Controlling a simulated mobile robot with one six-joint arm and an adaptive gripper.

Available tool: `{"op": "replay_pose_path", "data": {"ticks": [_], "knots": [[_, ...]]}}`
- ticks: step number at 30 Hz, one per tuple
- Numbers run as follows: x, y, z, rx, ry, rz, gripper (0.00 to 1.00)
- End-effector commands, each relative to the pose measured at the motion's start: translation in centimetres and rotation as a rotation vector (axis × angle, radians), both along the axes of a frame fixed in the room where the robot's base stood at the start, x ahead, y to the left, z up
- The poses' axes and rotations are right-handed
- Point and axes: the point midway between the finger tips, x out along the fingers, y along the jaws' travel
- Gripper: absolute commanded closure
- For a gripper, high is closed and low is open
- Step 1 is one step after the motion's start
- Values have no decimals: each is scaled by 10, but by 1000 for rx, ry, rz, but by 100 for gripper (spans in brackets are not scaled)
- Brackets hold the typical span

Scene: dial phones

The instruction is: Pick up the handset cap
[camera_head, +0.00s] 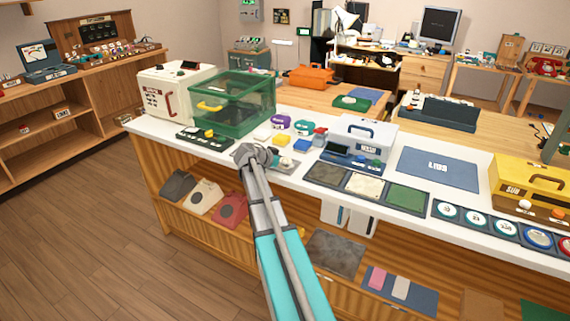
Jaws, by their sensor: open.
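My arm reaches up from the lower middle, and my gripper (254,154) is over the front of the white counter (150,127). It is open; its fingers are small in the picture, and I see nothing held in them. A group of small items lies just behind and right of it: a pale block (262,134), a yellow-topped piece (281,139), a blue piece (302,145) and a red piece (320,131). I cannot tell which of them, if any, is the handset cap. My gripper partly hides the counter and a grey tray (286,165) there.
A green clear-sided case (232,100) and a cream box (172,92) stand at the counter's left. A blue LIDS mat (438,169) and a yellow case (532,183) lie farther right.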

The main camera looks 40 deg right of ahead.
Motion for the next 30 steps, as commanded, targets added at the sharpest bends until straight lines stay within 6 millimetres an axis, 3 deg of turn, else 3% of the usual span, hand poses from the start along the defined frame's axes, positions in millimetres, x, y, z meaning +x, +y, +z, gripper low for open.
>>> {"op": "replay_pose_path", "data": {"ticks": [2,12,30], "knots": [[0,0,0,0,0,0,4],[0,0,0,0,0,0,65],[0,0,9,0,0,0,65]]}}
